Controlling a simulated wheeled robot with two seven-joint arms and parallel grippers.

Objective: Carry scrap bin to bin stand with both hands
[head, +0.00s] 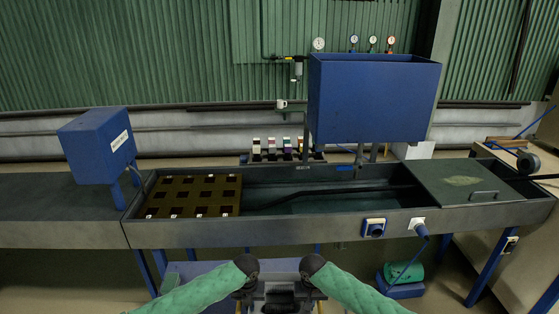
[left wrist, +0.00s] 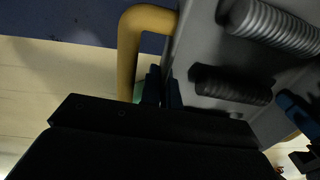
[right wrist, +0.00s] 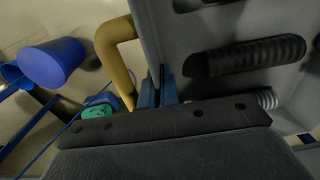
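The scrap bin is a grey box with yellow handles; it shows in the left wrist view (left wrist: 205,75) and the right wrist view (right wrist: 165,40). Dark and grey ribbed hose pieces lie in it. The exact contact is hidden. I cannot identify the bin stand.
A long dark bench with a trough (head: 330,226) stands ahead, with a brown partitioned tray (head: 190,194) in it. A blue tank (head: 372,100) and a blue box (head: 97,145) rise above it. A green-and-blue object (head: 404,276) is on the floor at right.

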